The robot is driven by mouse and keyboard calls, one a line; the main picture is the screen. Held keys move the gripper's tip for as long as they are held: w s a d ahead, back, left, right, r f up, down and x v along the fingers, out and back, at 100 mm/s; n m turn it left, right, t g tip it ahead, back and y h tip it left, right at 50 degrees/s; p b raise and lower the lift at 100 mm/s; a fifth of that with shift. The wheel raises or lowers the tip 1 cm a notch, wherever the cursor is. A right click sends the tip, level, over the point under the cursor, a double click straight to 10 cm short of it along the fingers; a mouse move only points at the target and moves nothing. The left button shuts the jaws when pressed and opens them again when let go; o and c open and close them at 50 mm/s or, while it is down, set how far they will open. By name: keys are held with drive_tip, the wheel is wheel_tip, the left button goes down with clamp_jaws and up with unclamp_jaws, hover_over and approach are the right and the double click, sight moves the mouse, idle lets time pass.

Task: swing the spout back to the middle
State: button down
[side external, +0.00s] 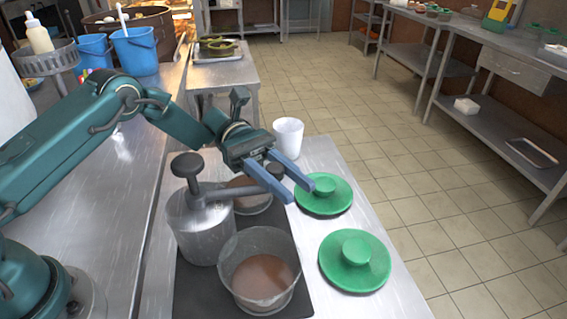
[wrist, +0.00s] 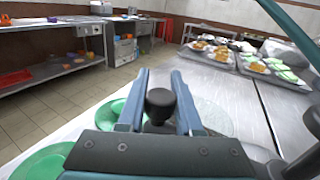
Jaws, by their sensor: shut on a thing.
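A grey metal canister (side external: 203,232) with a dark knob on top stands on a dark mat. Its spout (side external: 232,189) runs to the right, over the back pot (side external: 252,201), and ends in an upright dark knob. My gripper (side external: 292,192) is shut on this end knob, with one blue finger on each side. In the wrist view the knob (wrist: 160,106) stands between the fingers (wrist: 159,82). The front pot (side external: 262,278), clear-walled with brown contents, stands right of the canister; no spout is over it. The back pot is partly hidden by the spout and gripper.
Two green lids (side external: 354,262) lie on the steel table (side external: 395,301) right of the pots. A white cup (side external: 288,138) stands behind the gripper. A steel counter (side external: 140,195) with blue buckets (side external: 135,50) lies to the left. Tiled floor is open at right.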

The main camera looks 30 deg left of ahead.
sight(270, 166)
drive_tip(key=c, duration=0.6)
unclamp_jaws()
drive_tip(key=shift+a, duration=0.1)
drive_tip(key=shift+v, duration=2.5)
